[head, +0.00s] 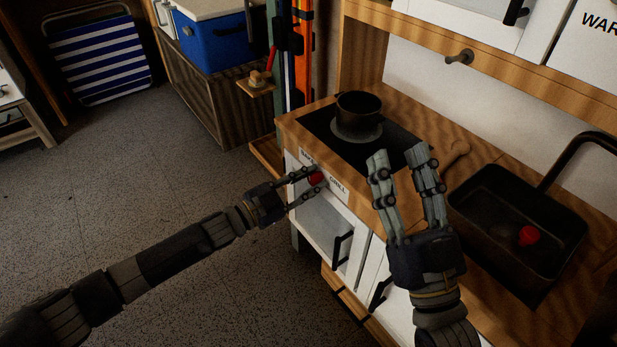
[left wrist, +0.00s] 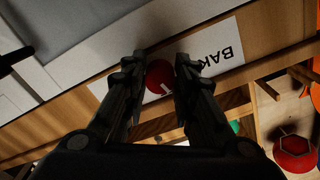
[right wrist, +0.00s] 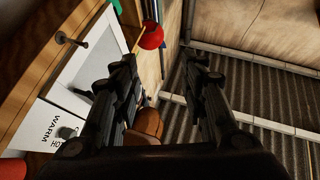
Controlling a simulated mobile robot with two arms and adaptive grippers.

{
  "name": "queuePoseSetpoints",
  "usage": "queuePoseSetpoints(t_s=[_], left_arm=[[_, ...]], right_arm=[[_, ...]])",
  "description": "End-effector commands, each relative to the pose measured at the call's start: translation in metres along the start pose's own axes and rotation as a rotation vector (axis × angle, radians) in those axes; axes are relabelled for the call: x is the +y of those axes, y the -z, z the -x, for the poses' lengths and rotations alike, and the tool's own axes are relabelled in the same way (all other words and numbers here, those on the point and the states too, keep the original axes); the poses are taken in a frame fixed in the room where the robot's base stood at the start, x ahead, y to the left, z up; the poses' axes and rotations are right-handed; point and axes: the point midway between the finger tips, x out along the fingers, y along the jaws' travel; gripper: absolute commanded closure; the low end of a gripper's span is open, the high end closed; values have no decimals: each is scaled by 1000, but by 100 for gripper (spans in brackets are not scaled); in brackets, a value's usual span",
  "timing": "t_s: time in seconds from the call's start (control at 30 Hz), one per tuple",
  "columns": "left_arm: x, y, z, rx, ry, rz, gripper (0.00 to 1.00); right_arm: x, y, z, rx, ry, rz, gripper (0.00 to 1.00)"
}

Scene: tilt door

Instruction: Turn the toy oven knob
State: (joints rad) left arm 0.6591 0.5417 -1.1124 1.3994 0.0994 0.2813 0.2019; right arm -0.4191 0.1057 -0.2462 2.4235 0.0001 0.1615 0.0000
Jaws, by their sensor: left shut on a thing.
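The red oven knob (head: 316,179) sits on the front of the toy kitchen, between the printed labels at the top of the oven. In the left wrist view the knob (left wrist: 159,76) is round and red with a short white mark on it. My left gripper (head: 306,183) has its fingers on either side of the knob and is closed on it. My right gripper (head: 402,160) is raised above the counter's front edge, its fingers apart and empty. In the right wrist view its fingers (right wrist: 162,75) also stand apart with nothing between them.
A dark pot (head: 358,108) stands on the black hob. A sink (head: 500,225) with a red object (head: 528,236) in it is at the right. The oven door handle (head: 342,250) is below the knob. A blue cooler (head: 212,42) stands at the back left; open floor lies left.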

Motion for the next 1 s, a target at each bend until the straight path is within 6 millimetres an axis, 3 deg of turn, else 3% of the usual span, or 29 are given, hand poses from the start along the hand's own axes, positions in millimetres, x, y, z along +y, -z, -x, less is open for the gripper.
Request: queuePoseSetpoints(t_s=[0.4,1.0], left_arm=[[1,0,0,0,-1,-222,98],[1,-1,0,0,-1,-265,98]], right_arm=[[5,-36,4,-193,-9,8,60],[6,-43,5,-225,-11,10,60]])
